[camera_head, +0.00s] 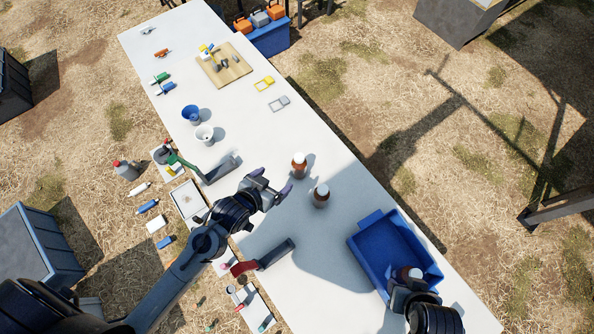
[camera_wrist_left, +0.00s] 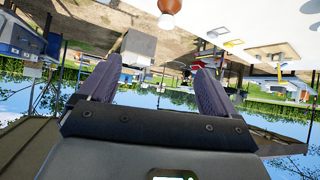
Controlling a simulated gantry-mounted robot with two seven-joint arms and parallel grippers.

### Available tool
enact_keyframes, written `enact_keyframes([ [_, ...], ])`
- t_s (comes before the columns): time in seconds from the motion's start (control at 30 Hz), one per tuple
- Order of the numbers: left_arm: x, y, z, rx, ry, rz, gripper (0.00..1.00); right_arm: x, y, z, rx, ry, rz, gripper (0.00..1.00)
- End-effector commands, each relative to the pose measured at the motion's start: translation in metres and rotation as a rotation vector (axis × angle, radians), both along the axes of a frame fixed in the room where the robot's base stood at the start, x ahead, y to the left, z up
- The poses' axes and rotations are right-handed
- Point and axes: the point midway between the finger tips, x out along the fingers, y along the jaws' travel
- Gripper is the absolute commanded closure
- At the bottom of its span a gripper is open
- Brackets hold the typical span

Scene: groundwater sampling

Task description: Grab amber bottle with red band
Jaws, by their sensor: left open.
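Two amber bottles with pale caps stand upright on the white table, a farther one (camera_head: 299,165) and a nearer one (camera_head: 320,197). I cannot make out clearly which has a red band. My left gripper (camera_head: 273,181) is open and empty, just left of both bottles and apart from them. In the left wrist view, which looks upside down, one amber bottle (camera_wrist_left: 170,6) shows at the top edge beyond the open fingers (camera_wrist_left: 155,82). A third amber bottle (camera_head: 408,273) is at my right gripper (camera_head: 402,284), over the blue tray; its jaws are hidden.
The blue tray (camera_head: 366,244) lies at the table's near right. A red-handled tool (camera_head: 262,258) and a green-handled one (camera_head: 190,166) lie along the left edge. A blue cup (camera_head: 191,114) and a white cup (camera_head: 205,134) stand farther back. The table right of the bottles is clear.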

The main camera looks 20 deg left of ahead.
Motion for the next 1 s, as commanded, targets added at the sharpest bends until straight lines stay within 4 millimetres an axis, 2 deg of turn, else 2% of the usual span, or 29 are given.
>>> enact_keyframes([
  [0.03,0.012,-0.001,-0.040,-0.007,-0.040,-0.005,0.08,0.000,0.000,-0.037,0.001,0.000,-0.001,0.57],
  [0.1,0.026,-0.004,-0.066,-0.016,-0.094,-0.014,0.08,0.000,0.000,-0.063,0.001,0.001,-0.001,0.57],
  [0.3,0.057,-0.006,-0.123,-0.031,-0.206,-0.034,0.08,0.000,0.001,-0.122,0.004,0.004,-0.003,0.57],
  [0.4,0.068,-0.007,-0.141,-0.032,-0.241,-0.044,0.08,0.000,0.002,-0.142,0.007,0.003,-0.004,0.57],
  [0.6,0.082,-0.007,-0.160,-0.031,-0.278,-0.054,0.08,0.000,0.003,-0.164,0.010,0.001,-0.005,0.57],
  [0.77,0.094,-0.009,-0.167,-0.031,-0.288,-0.056,0.08,0.001,0.003,-0.169,0.010,0.000,-0.005,0.57],
  [1.0,0.123,-0.015,-0.179,-0.031,-0.288,-0.056,0.08,0.001,0.003,-0.173,0.009,-0.003,-0.003,0.57],
])
